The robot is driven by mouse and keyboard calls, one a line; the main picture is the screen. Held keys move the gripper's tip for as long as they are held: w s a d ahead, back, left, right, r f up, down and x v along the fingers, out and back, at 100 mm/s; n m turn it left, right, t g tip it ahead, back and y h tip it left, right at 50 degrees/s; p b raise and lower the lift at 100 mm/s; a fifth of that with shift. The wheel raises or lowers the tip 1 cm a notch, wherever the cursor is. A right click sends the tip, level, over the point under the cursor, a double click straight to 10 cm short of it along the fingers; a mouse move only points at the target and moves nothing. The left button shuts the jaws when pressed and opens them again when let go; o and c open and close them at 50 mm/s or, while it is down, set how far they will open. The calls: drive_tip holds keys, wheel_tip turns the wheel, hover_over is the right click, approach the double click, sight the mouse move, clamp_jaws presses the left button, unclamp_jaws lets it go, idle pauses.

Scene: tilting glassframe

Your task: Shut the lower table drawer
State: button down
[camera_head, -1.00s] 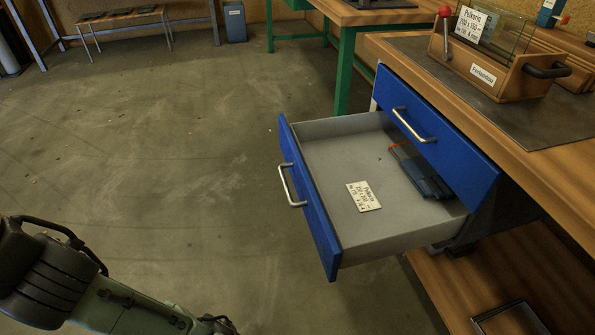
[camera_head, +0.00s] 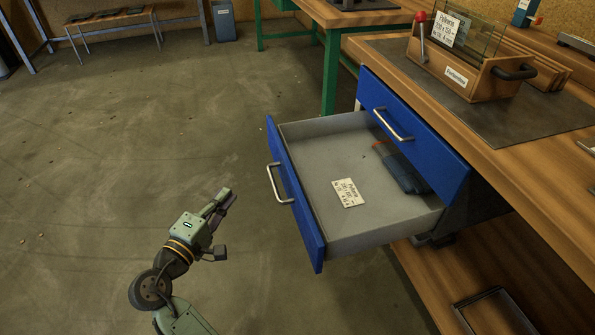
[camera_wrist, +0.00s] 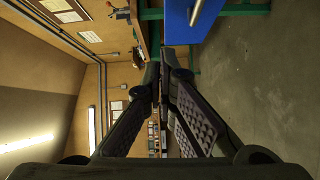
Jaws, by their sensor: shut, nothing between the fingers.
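The lower table drawer (camera_head: 297,197) is pulled far out from under the workbench, with its blue front facing left. Its metal handle (camera_head: 279,184) is on that front. Inside lie a white label card (camera_head: 347,193) and some dark blue items (camera_head: 404,170). The upper drawer (camera_head: 412,135) is shut. My gripper (camera_head: 226,195) is shut and empty, left of and below the lower drawer's handle, apart from it. In the wrist view my fingers (camera_wrist: 160,75) meet at the tips, and a blue drawer front (camera_wrist: 196,22) with a handle shows at the top.
The bench top (camera_head: 540,170) carries a wooden box with glass panes (camera_head: 465,60) on a dark mat. A lower shelf (camera_head: 440,290) lies under the drawers. The floor (camera_head: 130,150) left of the drawer is clear.

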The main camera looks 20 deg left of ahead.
drive_tip(key=d+h, duration=0.2)
drive_tip(key=p, duration=0.3)
hover_over(275, 187)
drive_tip(key=s+a, duration=0.1)
drive_tip(key=a, duration=0.1)
drive_tip(key=shift+w+d+f, duration=0.25)
drive_tip(key=shift+d, duration=0.2)
drive_tip(key=shift+w+d+f, duration=0.2)
drive_tip(key=shift+d, duration=0.25)
drive_tip(key=shift+w, duration=0.1)
